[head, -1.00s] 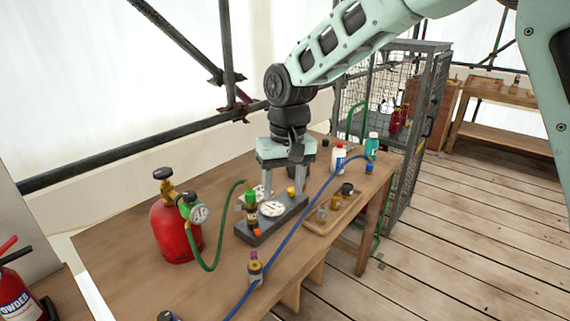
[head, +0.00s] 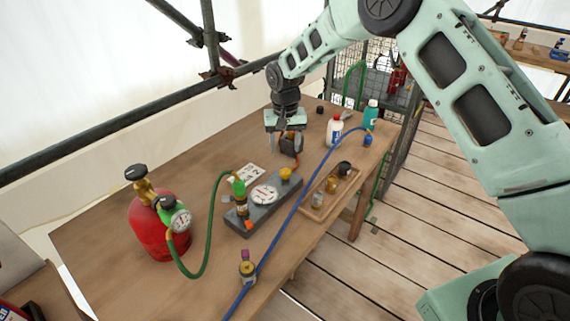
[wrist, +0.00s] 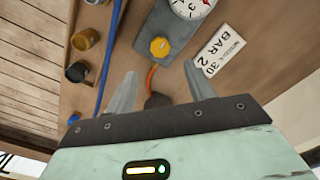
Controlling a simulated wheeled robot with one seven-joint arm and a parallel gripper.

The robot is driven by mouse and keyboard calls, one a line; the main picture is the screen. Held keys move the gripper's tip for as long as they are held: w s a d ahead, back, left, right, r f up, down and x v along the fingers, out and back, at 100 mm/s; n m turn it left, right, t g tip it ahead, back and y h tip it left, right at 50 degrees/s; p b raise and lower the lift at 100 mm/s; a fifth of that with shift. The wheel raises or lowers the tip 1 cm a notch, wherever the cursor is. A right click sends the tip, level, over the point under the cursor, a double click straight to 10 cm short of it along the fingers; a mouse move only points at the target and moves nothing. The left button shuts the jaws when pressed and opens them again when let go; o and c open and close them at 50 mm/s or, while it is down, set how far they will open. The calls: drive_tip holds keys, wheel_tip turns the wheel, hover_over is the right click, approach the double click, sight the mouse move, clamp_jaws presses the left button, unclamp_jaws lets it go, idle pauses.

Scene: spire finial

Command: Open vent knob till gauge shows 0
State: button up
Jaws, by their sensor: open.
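The yellow vent knob (head: 285,174) sits on the far end of a grey block (head: 262,214) on the bench. A white round gauge (head: 264,194) is on the same block; its reading is too small to tell. In the wrist view the knob (wrist: 160,47) lies beyond my fingertips, and the gauge (wrist: 190,6) is cut off by the top edge. My gripper (head: 284,146) points down past the knob end of the block, open, apart from the knob. Its two fingers (wrist: 160,74) are spread, with the knob showing past the gap between them.
An orange line runs from the block to a dark round thing (wrist: 156,101) near my fingers. A printed card (wrist: 217,48) lies beside the block. A tray of fittings (head: 316,212), a blue hose (head: 300,200) and a red cylinder (head: 150,225) with a green hose stand around.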

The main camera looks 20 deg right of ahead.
sight(285, 171)
wheel_tip(285, 171, down, 9)
drive_tip(key=shift+f+p, duration=0.1)
drive_tip(key=shift+p, duration=0.9)
drive_tip(key=c, duration=1)
